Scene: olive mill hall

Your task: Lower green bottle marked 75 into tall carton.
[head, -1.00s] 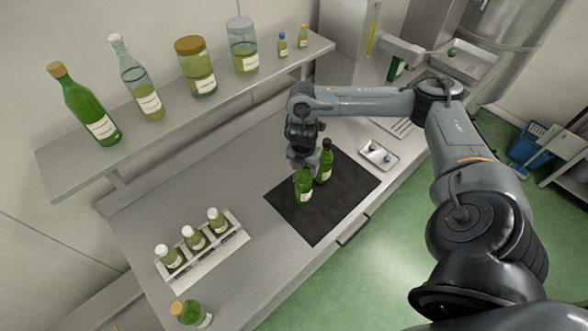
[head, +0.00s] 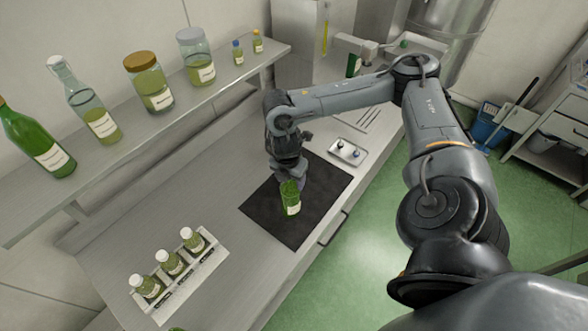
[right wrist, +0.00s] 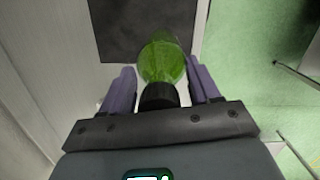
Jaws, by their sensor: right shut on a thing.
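A green glass bottle (head: 291,203) with a pale label shows below my right gripper (head: 290,178), over the dark mat (head: 320,180). In the right wrist view the bottle (right wrist: 162,60) and its black cap lie between the purple fingers of the right gripper (right wrist: 160,78), which is shut on it. The gripper hides its upper part in the head view. I cannot read the label, or tell whether its base touches the mat. I cannot make out a tall carton in either view. My left gripper is not in view.
A white rack (head: 205,260) with several small bottles stands at the front left. A shelf (head: 150,118) with bottles and jars runs along the wall. A small metal tray (head: 348,151) lies behind the mat. The bench between rack and mat is clear.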

